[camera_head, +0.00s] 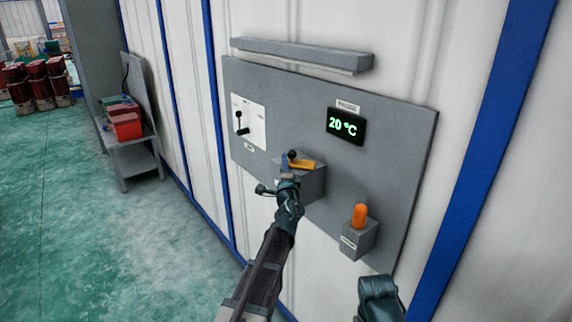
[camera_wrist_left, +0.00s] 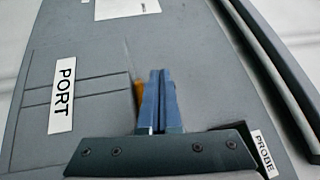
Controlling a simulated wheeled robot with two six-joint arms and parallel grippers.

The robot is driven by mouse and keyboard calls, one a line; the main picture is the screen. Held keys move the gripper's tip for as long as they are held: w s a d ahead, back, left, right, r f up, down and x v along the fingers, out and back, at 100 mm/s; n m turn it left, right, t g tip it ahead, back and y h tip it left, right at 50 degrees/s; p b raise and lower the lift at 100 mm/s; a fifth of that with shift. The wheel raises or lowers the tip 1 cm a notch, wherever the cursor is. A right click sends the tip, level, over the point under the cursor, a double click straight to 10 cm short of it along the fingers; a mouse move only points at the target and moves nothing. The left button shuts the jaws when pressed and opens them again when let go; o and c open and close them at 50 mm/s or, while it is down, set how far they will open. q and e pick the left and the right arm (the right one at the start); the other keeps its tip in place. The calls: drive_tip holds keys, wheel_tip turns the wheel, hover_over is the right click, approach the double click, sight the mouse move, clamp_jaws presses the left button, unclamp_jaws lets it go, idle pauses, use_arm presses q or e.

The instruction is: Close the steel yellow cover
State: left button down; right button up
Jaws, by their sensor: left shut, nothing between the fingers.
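The yellow cover (camera_head: 303,164) shows as a small yellow-orange piece on top of a grey box (camera_head: 313,185) on the wall panel. My left gripper (camera_head: 287,161) is at the left side of the box top, close beside the cover. In the left wrist view the gripper's blue fingers (camera_wrist_left: 160,101) are together with nothing between them. A sliver of yellow-orange (camera_wrist_left: 139,95) shows just left of the fingers, the rest hidden behind them. I cannot tell whether the fingers touch the cover. A dark round knob (camera_head: 292,154) shows by the fingertips.
The grey panel (camera_head: 290,100) also bears a lever switch plate (camera_head: 249,120), a 20 °C display (camera_head: 346,127) and an orange knob (camera_head: 360,215) on a small box. PORT (camera_wrist_left: 62,96) and PROBE (camera_wrist_left: 263,153) labels show in the wrist view. A grey ledge (camera_head: 300,53) sits above.

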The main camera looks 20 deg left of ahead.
use_arm(q)
drive_tip(key=shift+x, duration=0.85)
drive_tip(key=shift+s+d+f, duration=0.1)
drive_tip(key=shift+s+f, duration=0.05)
idle(0.8)
